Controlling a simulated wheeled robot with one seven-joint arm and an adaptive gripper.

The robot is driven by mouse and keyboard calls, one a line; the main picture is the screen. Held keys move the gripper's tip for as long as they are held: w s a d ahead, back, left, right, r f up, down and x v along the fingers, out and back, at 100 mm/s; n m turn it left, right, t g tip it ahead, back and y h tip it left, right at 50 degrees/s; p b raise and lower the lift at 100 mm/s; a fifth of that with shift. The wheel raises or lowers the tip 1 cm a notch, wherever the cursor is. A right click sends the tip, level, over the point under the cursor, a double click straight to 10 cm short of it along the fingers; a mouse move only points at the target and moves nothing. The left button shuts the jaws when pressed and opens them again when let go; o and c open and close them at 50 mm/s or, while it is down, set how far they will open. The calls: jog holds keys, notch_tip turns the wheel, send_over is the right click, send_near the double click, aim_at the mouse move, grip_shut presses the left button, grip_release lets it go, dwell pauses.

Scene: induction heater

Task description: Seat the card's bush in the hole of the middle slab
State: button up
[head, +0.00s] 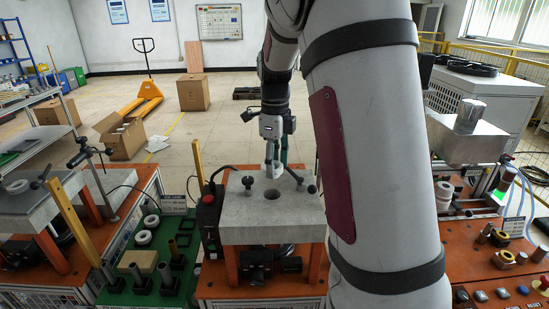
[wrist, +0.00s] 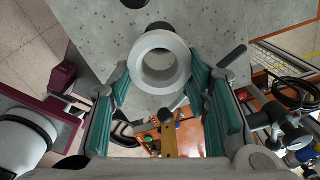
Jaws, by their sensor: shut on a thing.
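My gripper (head: 275,160) is shut on a pale grey-white ring-shaped bush (head: 272,171). In the wrist view the bush (wrist: 160,62) sits between the teal fingers (wrist: 160,95), with its bore facing the camera. The middle slab (head: 240,230) is a grey speckled block on an orange stand. Its dark round hole (head: 271,194) is open and empty. In the head view the gripper and bush are above the slab, on the far side of the hole. A dark round spot is cut off at the wrist view's top edge; I cannot tell if it is the hole. The card's writing is unreadable.
Black knobs (head: 248,182) and a slanted lever (head: 294,176) stand on the slab close to the bush. A yellow post (head: 199,167) rises at its left. A green bench (head: 140,262) holds loose rings and dark pegs. Another slab (head: 40,205) stands at left.

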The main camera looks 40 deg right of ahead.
aim_at(275, 186)
jog(key=shift+f+b, duration=0.85)
jog(key=shift+f, duration=2.2)
jog(key=shift+f, duration=0.2)
jog(key=shift+f, duration=0.35)
jog(key=shift+f, duration=0.2)
jog(key=o, duration=1.3)
jog(key=shift+r, duration=0.1)
